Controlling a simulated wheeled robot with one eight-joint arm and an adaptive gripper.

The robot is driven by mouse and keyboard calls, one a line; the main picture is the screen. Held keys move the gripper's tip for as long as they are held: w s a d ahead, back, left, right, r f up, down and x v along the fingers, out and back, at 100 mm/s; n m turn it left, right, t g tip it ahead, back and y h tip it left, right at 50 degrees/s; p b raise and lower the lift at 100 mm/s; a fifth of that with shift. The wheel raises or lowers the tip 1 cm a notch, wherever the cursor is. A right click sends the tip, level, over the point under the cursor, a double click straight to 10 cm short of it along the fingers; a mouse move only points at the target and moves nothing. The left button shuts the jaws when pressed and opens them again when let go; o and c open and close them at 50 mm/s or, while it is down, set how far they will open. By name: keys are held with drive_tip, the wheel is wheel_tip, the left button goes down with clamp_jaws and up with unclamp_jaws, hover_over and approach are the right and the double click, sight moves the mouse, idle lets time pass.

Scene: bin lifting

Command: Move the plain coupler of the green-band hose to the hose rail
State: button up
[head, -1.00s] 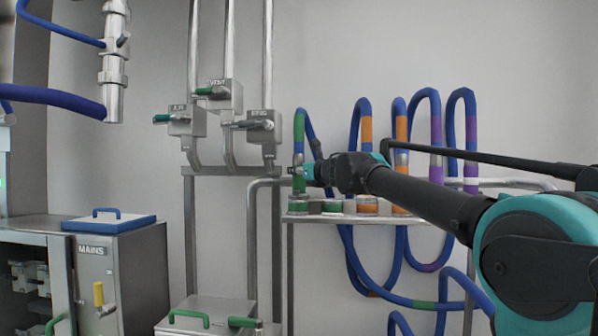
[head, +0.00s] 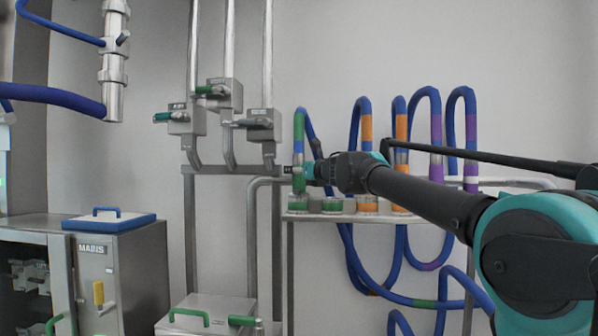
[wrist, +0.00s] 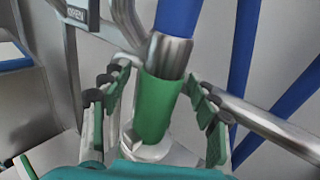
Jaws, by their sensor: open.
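The green-band hose (head: 299,125) is blue and comes down onto the narrow metal shelf at its left end. Its lower end has a metal collar and a green sleeve, the coupler (head: 299,181). In the wrist view the green coupler (wrist: 156,108) stands nearly upright between the spread fingers of my gripper (wrist: 157,84). My gripper (head: 304,173) is open around it, with gaps showing on both sides. The coupler's foot is partly hidden by my gripper body. I cannot tell which end of this hose is the plain one.
The narrow metal shelf (head: 349,218) carries several green- and orange-banded sockets. Orange-banded (head: 366,125) and purple-banded hoses (head: 436,130) hang close on the right. Three valves on vertical pipes (head: 229,110) stand at left.

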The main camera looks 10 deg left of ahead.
drive_tip(key=shift+s, duration=0.1)
drive_tip(key=v, duration=1.2)
